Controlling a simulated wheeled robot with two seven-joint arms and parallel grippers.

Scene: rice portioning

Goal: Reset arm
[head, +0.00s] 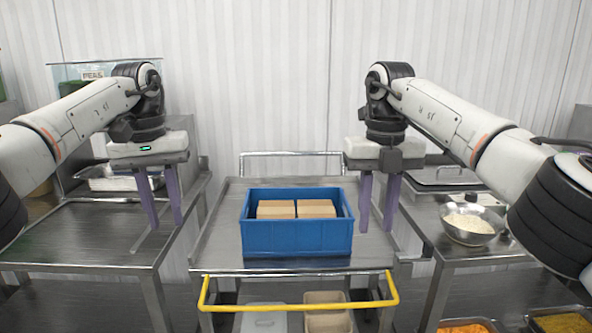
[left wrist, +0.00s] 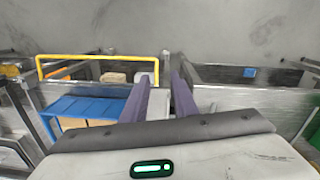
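My left gripper (head: 163,224) hangs pointing down over the right part of the left steel table, left of the cart. Its two purple fingers are apart with nothing between them; they also show in the left wrist view (left wrist: 158,80). My right gripper (head: 375,230) hangs pointing down over the right side of the cart, just right of the blue crate. Its purple fingers are apart and empty. The blue crate (head: 298,239) stands on the steel cart (head: 222,250) with light brown boxes (head: 297,209) inside. Neither gripper visibly touches anything.
The cart has a yellow handle (head: 298,306) at its front. A metal bowl of rice (head: 470,224) stands on the right table. The left table (head: 80,235) is mostly bare in front. Trays of orange (head: 563,324) and other food lie low at the right front.

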